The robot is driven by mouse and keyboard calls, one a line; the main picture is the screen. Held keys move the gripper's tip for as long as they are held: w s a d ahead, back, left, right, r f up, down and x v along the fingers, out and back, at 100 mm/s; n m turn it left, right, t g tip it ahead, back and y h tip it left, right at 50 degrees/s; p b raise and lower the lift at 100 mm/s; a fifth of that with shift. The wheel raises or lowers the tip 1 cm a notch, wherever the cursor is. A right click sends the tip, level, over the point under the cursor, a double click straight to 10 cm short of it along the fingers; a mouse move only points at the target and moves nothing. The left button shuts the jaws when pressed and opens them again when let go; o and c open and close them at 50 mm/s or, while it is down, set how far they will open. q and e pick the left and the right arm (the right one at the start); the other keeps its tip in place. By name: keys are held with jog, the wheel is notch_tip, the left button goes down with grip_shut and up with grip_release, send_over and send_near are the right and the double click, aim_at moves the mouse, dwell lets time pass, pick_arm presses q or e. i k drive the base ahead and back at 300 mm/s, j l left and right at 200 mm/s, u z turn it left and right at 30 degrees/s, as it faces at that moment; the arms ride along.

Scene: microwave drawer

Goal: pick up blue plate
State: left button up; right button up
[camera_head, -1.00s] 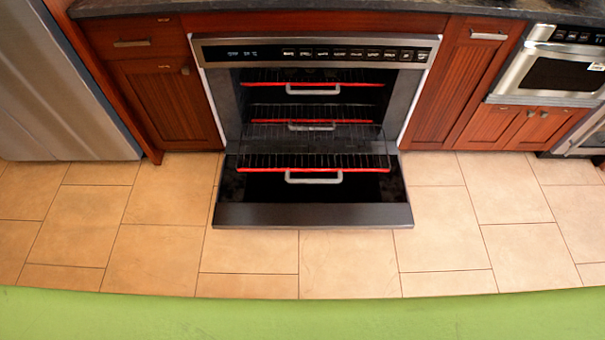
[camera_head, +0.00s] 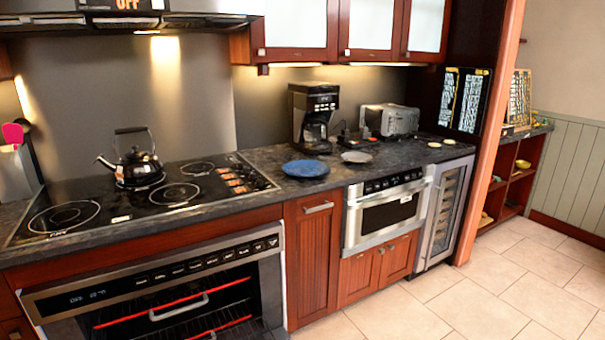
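The blue plate (camera_head: 306,168) lies flat on the dark stone counter (camera_head: 262,157), near its front edge, to the right of the cooktop. A smaller grey plate (camera_head: 356,157) lies just to its right, apart from it. Neither of my grippers shows in the head view, and nothing is seen touching the blue plate.
A coffee maker (camera_head: 313,117) stands behind the blue plate, and a toaster (camera_head: 391,120) is further right. A black kettle (camera_head: 133,161) sits on the cooktop (camera_head: 171,187). Below, the oven (camera_head: 170,290) shows red-edged racks. The tiled floor (camera_head: 500,285) is clear at the right.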

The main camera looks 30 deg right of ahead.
aim_at(304, 168)
jog(key=i+l, duration=0.1)
jog(key=l, duration=0.6)
jog(key=i+l, duration=0.15)
jog(key=l, duration=0.6)
jog(key=i+l, duration=0.1)
jog(key=l, duration=0.6)
jog(key=i+l+u, duration=0.1)
jog(key=l, duration=0.65)
jog(key=i+l, duration=0.1)
jog(key=l, duration=0.6)
jog(key=i+l, duration=0.1)
jog(key=l, duration=0.65)
